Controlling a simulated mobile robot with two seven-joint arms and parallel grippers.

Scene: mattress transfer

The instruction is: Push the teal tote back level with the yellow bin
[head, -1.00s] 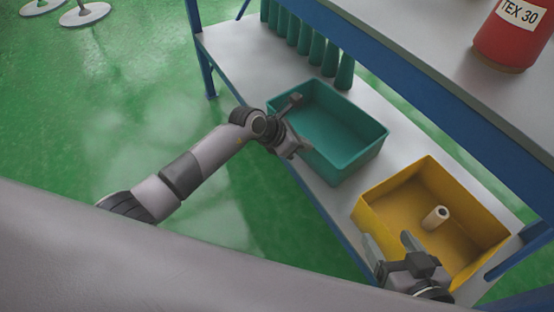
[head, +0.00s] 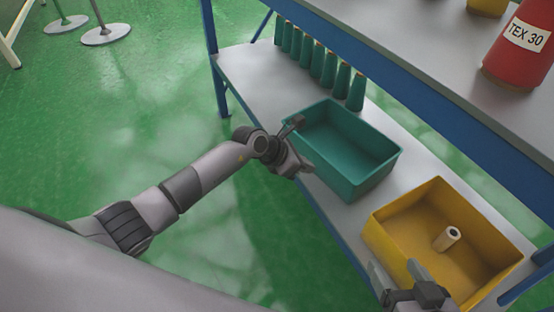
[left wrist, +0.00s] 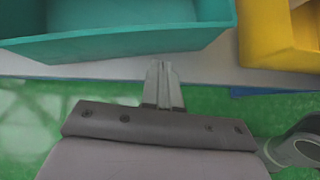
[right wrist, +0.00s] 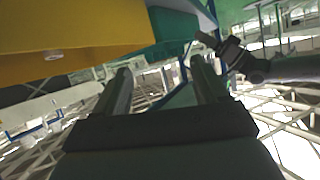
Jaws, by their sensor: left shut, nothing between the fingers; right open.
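The teal tote (head: 345,183) stands upright and empty on the lower shelf, left of the yellow bin (head: 392,245) with a gap between them. Both also show in the left wrist view, the tote (left wrist: 120,45) and the bin (left wrist: 262,40). My left gripper (head: 303,166) is shut and empty at the tote's front side. In the left wrist view its fingertips (left wrist: 160,66) lie over the shelf's front edge, just short of the tote's wall; contact is not visible. My right gripper (head: 398,270) is open and empty at the yellow bin's front side.
A pale tube (head: 447,238) lies in the yellow bin. Several teal cones (head: 328,70) stand in a row behind the tote. Bare shelf (head: 250,75) lies left of the tote.

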